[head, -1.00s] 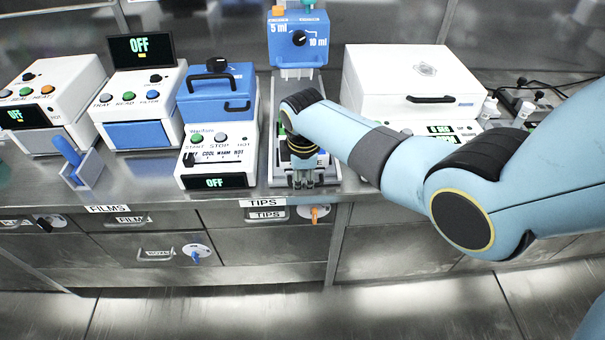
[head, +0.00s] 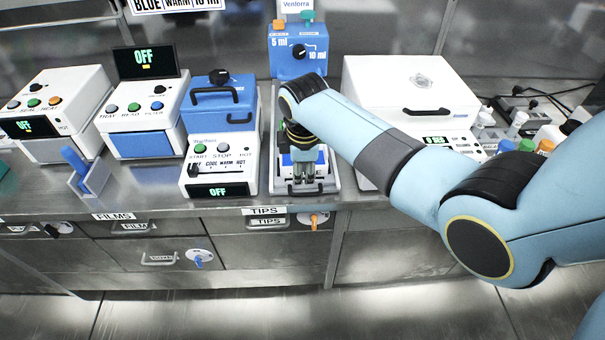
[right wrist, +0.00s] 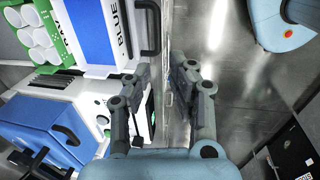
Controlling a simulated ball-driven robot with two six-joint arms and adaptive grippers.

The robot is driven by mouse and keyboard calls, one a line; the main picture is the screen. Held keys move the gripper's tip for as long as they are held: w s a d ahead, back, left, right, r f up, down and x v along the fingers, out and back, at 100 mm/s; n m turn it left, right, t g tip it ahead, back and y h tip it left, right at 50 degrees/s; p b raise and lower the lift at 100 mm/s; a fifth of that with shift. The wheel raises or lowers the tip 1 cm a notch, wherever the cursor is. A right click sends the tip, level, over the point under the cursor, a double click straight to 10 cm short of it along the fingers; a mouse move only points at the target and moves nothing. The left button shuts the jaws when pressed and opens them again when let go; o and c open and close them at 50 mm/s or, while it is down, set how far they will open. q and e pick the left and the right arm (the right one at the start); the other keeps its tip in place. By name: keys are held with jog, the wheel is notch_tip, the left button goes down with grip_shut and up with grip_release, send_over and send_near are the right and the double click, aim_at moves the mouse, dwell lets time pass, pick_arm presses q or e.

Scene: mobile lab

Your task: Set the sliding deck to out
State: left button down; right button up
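The sliding deck (head: 328,182) is the pale platform low on the front of the blue-topped Venlorra unit (head: 290,62). A dark bar handle (head: 300,190) shows at the deck's front. In the right wrist view a black handle (right wrist: 148,28) stands just beyond the fingertips, beside a deck face marked BLUE. My right gripper (head: 305,182) points down over the deck's front, close to the handle. In the right wrist view its fingers (right wrist: 160,68) are apart with nothing visible between them. Whether they touch the handle I cannot tell. My left gripper is out of view.
A blue-and-white heater unit (head: 218,150) stands close on the left of the deck. A large white lidded unit (head: 400,80) stands on the right, partly behind my arm. Drawers (head: 270,222) lie below the counter edge.

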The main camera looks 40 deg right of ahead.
jog(key=shift+s+a+r, duration=0.1)
jog(key=shift+s+r, duration=0.1)
jog(key=shift+r, duration=1.05)
jog(key=shift+r, duration=0.1)
notch_tip(320, 180, up, 12)
jog(key=s+a, duration=0.1)
jog(key=shift+s+f, duration=0.2)
jog(key=shift+s, duration=0.2)
